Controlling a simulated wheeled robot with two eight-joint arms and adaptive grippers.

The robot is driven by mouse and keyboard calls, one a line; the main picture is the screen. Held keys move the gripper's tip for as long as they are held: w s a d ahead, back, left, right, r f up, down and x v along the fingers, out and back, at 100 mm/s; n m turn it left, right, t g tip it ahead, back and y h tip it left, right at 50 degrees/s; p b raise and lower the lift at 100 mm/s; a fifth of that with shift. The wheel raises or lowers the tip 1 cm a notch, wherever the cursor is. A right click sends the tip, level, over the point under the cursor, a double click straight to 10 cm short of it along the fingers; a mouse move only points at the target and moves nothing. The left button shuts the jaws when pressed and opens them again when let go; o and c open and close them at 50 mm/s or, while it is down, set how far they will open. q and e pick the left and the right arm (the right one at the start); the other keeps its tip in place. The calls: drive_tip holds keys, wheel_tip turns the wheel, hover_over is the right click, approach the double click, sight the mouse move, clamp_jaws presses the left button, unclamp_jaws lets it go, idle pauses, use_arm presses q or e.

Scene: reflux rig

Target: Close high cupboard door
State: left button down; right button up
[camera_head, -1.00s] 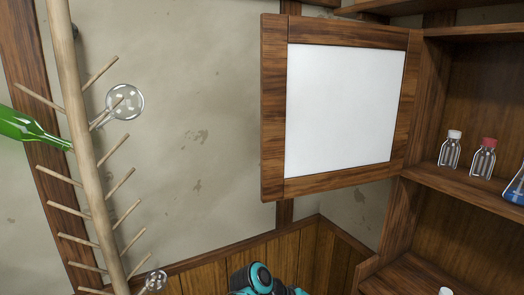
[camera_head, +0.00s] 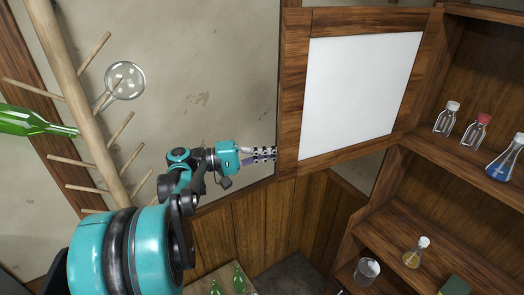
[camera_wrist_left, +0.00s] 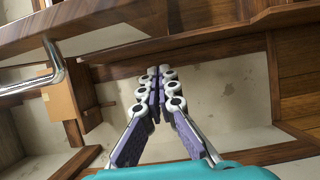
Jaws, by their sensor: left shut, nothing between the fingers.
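The high cupboard door (camera_head: 292,95) stands open at the upper right in the head view, a wooden frame around a white panel. It is hinged beside the shelves on its right. My left gripper (camera_head: 272,153) is at the lower part of the door's free left edge, shut and empty. Its fingertips appear right at the edge; I cannot tell if they touch. In the left wrist view the gripper (camera_wrist_left: 158,72) has its fingertips together, just below a wooden edge that seems to be the door (camera_wrist_left: 140,22). A curved metal handle (camera_wrist_left: 55,70) shows at left there. My right gripper is not in view.
The open shelves (camera_head: 455,160) hold clear bottles (camera_head: 447,120) and a flask of blue liquid (camera_head: 504,160). Lower down are a beaker (camera_head: 367,271) and a small yellow flask (camera_head: 415,254). A wooden peg rack (camera_head: 85,110) with a green bottle (camera_head: 30,122) stands at left.

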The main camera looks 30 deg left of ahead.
use_arm(q)
drive_tip(key=d, duration=0.2)
drive_tip(key=d+p, duration=0.1)
drive_tip(key=d, duration=0.1)
drive_tip(key=w+d+p, duration=0.1)
drive_tip(key=d, duration=0.1)
drive_tip(key=shift+d+r, duration=0.1)
drive_tip(key=shift+d, duration=0.15)
drive_tip(key=shift+s+d, duration=0.1)
